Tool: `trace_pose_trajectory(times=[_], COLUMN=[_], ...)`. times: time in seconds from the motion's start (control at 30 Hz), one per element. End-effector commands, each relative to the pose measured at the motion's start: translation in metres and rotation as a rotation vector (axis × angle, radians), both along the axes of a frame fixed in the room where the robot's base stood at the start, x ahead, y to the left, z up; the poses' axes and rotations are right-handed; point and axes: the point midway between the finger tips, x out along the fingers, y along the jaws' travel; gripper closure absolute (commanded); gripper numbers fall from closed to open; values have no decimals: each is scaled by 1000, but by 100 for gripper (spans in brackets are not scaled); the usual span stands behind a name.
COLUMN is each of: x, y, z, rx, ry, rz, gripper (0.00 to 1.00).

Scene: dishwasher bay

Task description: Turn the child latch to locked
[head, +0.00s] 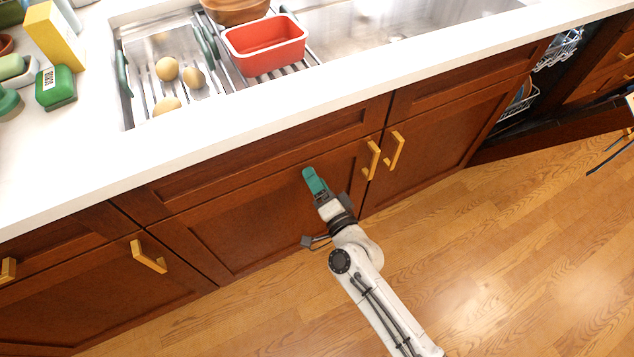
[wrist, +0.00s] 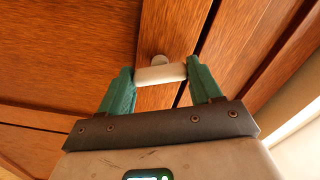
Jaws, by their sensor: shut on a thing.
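The child latch (wrist: 160,75) shows in the wrist view as a short pale bar on a round mount, set on a narrow strip of brown wood. It lies nearly level across the picture, with its right end close to the dark seam between the wooden panels. The two green fingers of my gripper (wrist: 160,72) are at the two ends of the bar, shut on it. In the head view my gripper (head: 314,181) is in front of the cabinet under the sink, and the latch is hidden there. I see no marking for locked or unlocked.
Yellow handles (head: 372,160) stick out from the cabinet doors to the right of my gripper. The white counter edge (head: 250,112) overhangs above. An open dishwasher (head: 550,125) stands at the far right. The wooden floor (head: 480,270) is clear.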

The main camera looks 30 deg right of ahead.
Motion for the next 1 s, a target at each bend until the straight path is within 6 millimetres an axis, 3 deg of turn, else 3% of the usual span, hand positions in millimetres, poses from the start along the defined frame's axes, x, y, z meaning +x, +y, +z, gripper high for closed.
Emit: trace_pose_trajectory(times=[0.5,1.0], x=[0,0], y=[-1,-1], z=[-1,-1], rx=[346,415], ry=[0,2], rz=[-2,-2], gripper=[67,67])
